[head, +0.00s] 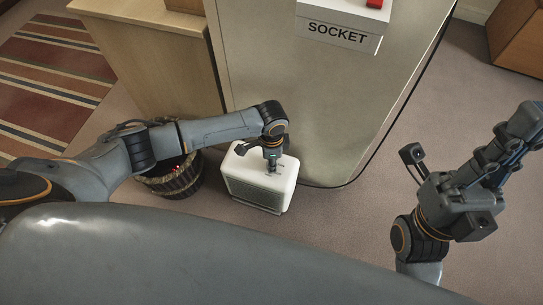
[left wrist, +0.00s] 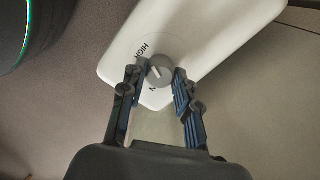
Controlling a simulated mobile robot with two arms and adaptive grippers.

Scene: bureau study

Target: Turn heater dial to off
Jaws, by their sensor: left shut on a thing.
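The white heater (head: 262,178) stands on the floor in front of the grey panel, with a grille on its front. In the left wrist view its white top (left wrist: 195,30) carries a round grey dial (left wrist: 160,66) with a pale pointer line. The word HIGH shows beside the dial at upper left; another label below it is mostly hidden. My left gripper (head: 272,168) reaches down onto the heater top. Its fingers are shut on the dial from both sides. My right gripper (head: 525,125) is raised at the right, away from the heater; its finger opening is unclear.
A dark basket (head: 172,182) stands left of the heater, close under my left arm. A wooden cabinet (head: 150,65) and a grey panel (head: 290,95) with a SOCKET sign (head: 338,36) stand behind. A black cable (head: 395,125) runs along the panel edge. Floor right of the heater is clear.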

